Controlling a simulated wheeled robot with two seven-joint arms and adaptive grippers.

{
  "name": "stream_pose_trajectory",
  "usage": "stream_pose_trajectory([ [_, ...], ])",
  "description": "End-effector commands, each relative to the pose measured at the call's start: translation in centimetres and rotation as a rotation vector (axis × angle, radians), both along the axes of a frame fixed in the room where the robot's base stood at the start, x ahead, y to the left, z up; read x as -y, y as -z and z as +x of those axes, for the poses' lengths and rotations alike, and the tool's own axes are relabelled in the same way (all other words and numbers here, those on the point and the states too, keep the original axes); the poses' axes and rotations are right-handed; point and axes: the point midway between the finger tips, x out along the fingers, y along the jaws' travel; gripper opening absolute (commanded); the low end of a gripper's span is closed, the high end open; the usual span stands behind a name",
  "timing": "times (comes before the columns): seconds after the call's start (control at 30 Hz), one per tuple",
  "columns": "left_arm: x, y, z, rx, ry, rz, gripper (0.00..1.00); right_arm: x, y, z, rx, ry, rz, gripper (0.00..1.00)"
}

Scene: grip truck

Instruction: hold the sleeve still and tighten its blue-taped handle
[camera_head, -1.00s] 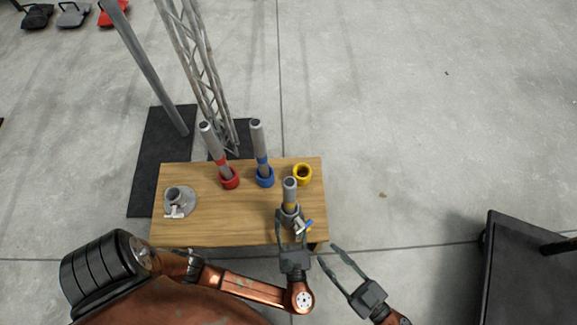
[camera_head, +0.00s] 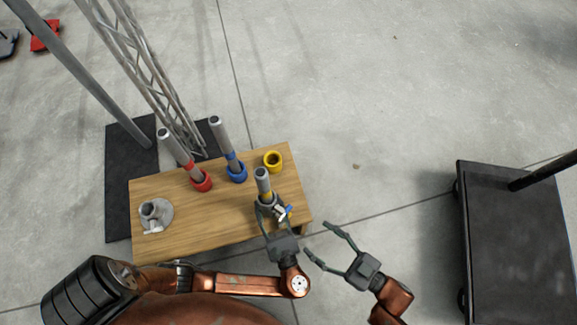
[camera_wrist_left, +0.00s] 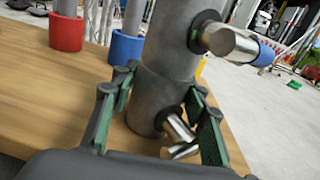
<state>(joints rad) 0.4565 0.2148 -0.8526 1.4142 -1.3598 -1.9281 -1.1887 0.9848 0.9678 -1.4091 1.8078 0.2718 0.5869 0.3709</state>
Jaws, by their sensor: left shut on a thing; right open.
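The grey metal sleeve (camera_head: 268,202) stands at the table's front right with a yellow-banded tube (camera_head: 263,184) upright in it. Its blue-taped handle (camera_head: 284,213) sticks out on the right; in the left wrist view the blue tape (camera_wrist_left: 263,53) is on the upper handle, above a bare lower handle (camera_wrist_left: 178,130). My left gripper (camera_head: 268,219) is shut on the sleeve, its green-padded fingers (camera_wrist_left: 160,118) on either side of the lower part. My right gripper (camera_head: 327,242) is open and empty, to the right of the sleeve and apart from the handle.
Red (camera_head: 202,182) and blue (camera_head: 237,173) cups hold tubes on the wooden table (camera_head: 215,215); a yellow cup (camera_head: 272,160) is behind the sleeve. A metal base (camera_head: 155,216) stands at the left. A dark cart (camera_head: 515,235) is at the right, with clear floor between.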

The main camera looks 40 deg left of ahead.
Motion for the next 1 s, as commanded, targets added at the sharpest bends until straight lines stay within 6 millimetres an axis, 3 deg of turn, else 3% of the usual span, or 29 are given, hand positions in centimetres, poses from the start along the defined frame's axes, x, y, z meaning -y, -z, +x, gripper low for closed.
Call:
stream_pose_trajectory([
  [0.17, 0.0, 0.1, -0.1, -0.001, 0.0, -0.001, 0.0, -2.0, 0.0, 0.0, -0.003, -0.001, 0.003, 0.61],
  [0.6, 0.0, 0.1, -0.1, -0.002, -0.001, -0.001, 0.0, -10.0, 0.0, 0.1, -0.002, -0.001, 0.003, 0.61],
  [0.8, 0.0, 0.1, -0.1, -0.002, -0.001, -0.001, 0.0, -11.6, 0.0, 0.1, -0.001, 0.001, 0.0, 0.61],
  [1.0, 0.0, 0.1, -0.1, -0.002, -0.001, -0.001, 0.0, -11.8, 0.0, 0.2, -0.001, 0.001, 0.0, 0.61],
])
